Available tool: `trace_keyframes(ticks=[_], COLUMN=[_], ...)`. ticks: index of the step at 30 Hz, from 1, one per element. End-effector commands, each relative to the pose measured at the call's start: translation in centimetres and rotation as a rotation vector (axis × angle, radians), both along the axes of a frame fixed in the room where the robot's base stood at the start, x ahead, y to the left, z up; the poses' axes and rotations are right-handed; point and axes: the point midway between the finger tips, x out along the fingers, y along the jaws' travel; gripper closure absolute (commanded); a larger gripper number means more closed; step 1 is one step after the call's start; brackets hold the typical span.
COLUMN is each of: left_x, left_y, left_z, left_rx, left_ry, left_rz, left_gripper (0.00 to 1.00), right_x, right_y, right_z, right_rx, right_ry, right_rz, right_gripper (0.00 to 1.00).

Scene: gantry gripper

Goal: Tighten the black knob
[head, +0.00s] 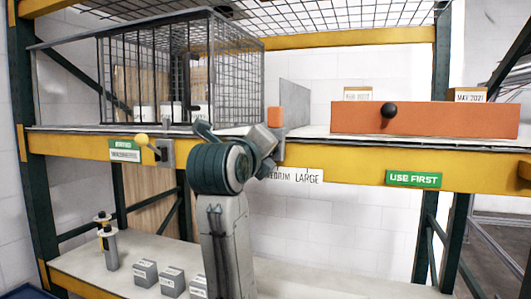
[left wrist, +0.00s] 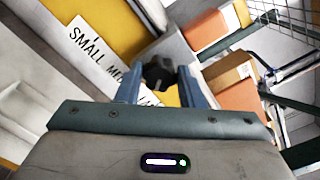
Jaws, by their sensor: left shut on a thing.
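The black knob (left wrist: 158,74) has a lobed shape and shows in the left wrist view, between my fingertips and in front of a grey block (left wrist: 168,48). My left gripper (left wrist: 160,82) is shut on it, with one blue-grey finger on each side. In the head view my left arm stands in front of the yellow shelf beam (head: 350,165), and its wrist hides the knob. A different, round black knob (head: 389,110) sits on the front of an orange drawer (head: 450,119). My right gripper is not in view.
A wire cage (head: 228,75) stands on the shelf at the left. A yellow-tipped lever (head: 141,139) juts from the beam left of my wrist. A size label (head: 297,176) is on the beam. Several grey blocks (head: 173,280) sit on the lower shelf.

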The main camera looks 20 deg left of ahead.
Motion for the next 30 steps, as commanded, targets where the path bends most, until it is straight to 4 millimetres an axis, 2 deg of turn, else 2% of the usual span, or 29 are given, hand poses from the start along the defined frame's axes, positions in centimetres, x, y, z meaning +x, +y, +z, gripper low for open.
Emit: trace_keyframes(ticks=[19,20,22,23,30], left_x=[0.07,0.07,0.07,0.07,0.03], left_y=[-0.01,0.0,0.0,0.0,0.0], left_z=[-0.28,-0.29,-0.28,-0.26,-0.13], left_rx=[0.05,0.05,0.05,0.05,0.049], left_ry=[0.006,0.006,0.006,0.005,0.003], left_rz=[0.0,0.0,0.0,0.0,0.0], left_gripper=[0.88,0.62,0.48,0.44,0.44], right_x=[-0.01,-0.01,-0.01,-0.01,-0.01], right_y=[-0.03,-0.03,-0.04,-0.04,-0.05], right_z=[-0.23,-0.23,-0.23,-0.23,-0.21], right_rx=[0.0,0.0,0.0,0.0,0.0], right_ry=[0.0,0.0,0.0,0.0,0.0], right_rz=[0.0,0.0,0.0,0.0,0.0], right_gripper=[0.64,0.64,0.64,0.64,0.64])
